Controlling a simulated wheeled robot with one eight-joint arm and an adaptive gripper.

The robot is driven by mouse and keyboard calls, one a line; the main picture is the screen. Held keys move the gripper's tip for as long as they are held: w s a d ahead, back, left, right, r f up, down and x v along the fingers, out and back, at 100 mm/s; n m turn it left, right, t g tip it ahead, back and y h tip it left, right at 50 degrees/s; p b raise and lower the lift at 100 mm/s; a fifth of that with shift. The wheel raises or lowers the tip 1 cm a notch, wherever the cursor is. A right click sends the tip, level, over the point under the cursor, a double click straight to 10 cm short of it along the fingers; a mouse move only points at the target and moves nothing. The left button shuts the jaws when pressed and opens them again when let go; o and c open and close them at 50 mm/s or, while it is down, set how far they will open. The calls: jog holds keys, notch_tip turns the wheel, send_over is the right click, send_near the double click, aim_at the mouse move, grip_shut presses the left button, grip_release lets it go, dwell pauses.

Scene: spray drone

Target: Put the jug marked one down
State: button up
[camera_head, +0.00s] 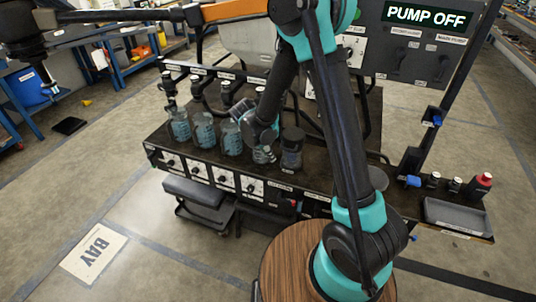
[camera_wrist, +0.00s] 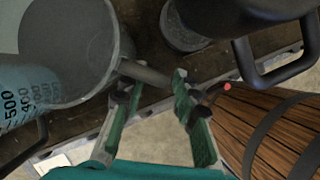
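Several clear jugs with blue-grey contents stand in a row on the dark bench, among them a left one (camera_head: 180,125), a middle one (camera_head: 204,130) and one further right (camera_head: 230,137). A number one is not readable on any. My gripper (camera_head: 262,134) is at the right end of the row, partly hidden by the arm, close above a clear jug (camera_head: 264,154). In the wrist view my gripper (camera_wrist: 157,88) has its green-padded fingers apart, with a grey bar (camera_wrist: 147,73) between or just beyond the tips. A large jug with printed graduations (camera_wrist: 25,90) is at left. A firm hold is unclear.
A dark container (camera_head: 291,150) stands just right of my gripper. A pipe rack (camera_head: 225,74) runs behind the jugs and knobs (camera_head: 198,171) line the bench front. A sign reads PUMP OFF (camera_head: 425,17). A grey tray (camera_head: 455,215) and red-topped bottle (camera_head: 481,184) are at right.

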jog(key=v, duration=1.2)
jog(key=d+m, duration=0.1)
jog(key=d, duration=0.1)
jog(key=s+d+m, duration=0.1)
jog(key=d+m, duration=0.1)
jog(key=d, duration=0.1)
jog(key=d+r+m+y, duration=0.1)
jog(key=d+m, duration=0.1)
jog(key=d, duration=0.1)
jog(key=shift+s, duration=0.4)
jog(key=s+d+f+m+t+y, duration=0.1)
jog(key=s+d+f+m+y, duration=0.1)
jog(key=s+d+m, duration=1.2)
jog(key=d+f+m, duration=0.1)
jog(key=d+m, duration=0.1)
jog(key=m, duration=0.4)
jog(key=shift+s+d+y, duration=0.25)
jog(key=shift+s+y, duration=0.15)
jog(key=shift+c, duration=0.5)
